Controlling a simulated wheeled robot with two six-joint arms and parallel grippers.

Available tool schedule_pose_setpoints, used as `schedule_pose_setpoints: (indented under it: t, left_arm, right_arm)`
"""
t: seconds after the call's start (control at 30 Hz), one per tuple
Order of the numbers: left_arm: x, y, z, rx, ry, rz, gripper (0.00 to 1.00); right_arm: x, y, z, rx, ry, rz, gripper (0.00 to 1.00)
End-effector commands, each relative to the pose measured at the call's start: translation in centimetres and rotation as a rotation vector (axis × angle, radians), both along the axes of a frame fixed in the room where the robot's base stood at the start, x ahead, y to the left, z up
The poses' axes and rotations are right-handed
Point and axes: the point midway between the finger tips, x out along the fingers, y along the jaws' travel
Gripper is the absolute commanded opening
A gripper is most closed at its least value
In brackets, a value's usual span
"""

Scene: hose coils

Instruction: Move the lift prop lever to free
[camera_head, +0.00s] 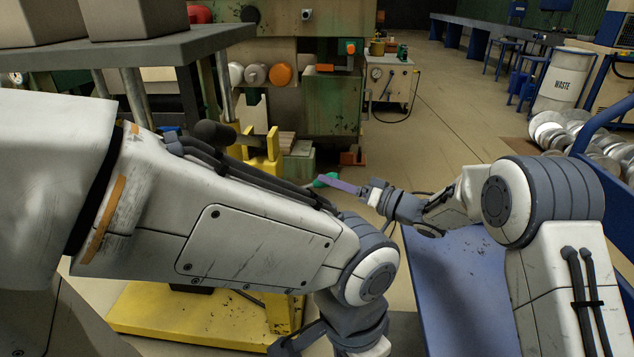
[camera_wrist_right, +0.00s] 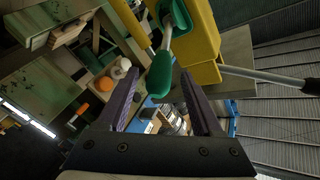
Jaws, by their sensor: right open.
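A green lever handle (camera_wrist_right: 161,72) on a thin metal rod shows in the right wrist view, with a yellow block (camera_wrist_right: 198,45) beside it. In the head view a small green grip (camera_head: 325,180) shows at the tips of my right gripper (camera_head: 330,181). In the right wrist view the two purple fingers of my right gripper (camera_wrist_right: 159,76) are apart, with the handle's lower end lined up between their tips. I cannot tell whether they touch it. My left arm crosses the head view and hides part of the yellow machine (camera_head: 262,160); its gripper is out of view.
A grey table (camera_head: 130,48) stands at the upper left. A yellow base plate (camera_head: 190,320) lies below my left arm. A blue surface (camera_head: 455,280) lies under my right arm. A white waste drum (camera_head: 565,82) stands at the right. Open floor (camera_head: 440,100) runs behind.

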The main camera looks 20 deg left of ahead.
Motion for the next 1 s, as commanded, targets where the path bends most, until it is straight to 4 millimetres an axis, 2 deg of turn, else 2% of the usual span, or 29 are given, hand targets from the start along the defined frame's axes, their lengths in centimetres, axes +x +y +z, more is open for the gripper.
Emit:
schedule_pose_setpoints:
  t: [0.1,0.3,0.67,0.7,0.87,1.0]
  left_arm:
    - [0.0,0.0,-0.8,0.000,0.000,0.000,0.50]
    - [0.0,0.0,-1.4,0.000,0.000,0.000,0.50]
    - [0.0,0.0,-1.4,0.000,0.000,0.000,0.50]
    - [0.0,0.0,-1.4,0.000,0.000,0.000,0.50]
    - [0.0,0.0,-1.4,0.000,0.000,0.000,0.50]
    - [0.0,0.0,-1.4,0.000,0.000,0.000,0.50]
  right_arm:
    - [0.4,2.3,-0.3,-0.001,-0.002,0.002,0.67]
    - [1.0,4.7,-0.2,0.000,0.000,0.000,0.67]
    - [1.2,5.3,0.0,-0.001,0.000,-0.002,0.67]
    - [1.2,5.3,0.0,-0.001,0.000,-0.002,0.64]
    - [1.2,5.3,0.0,-0.001,0.000,-0.002,0.02]
    - [1.2,5.3,0.0,-0.001,0.000,-0.002,0.00]
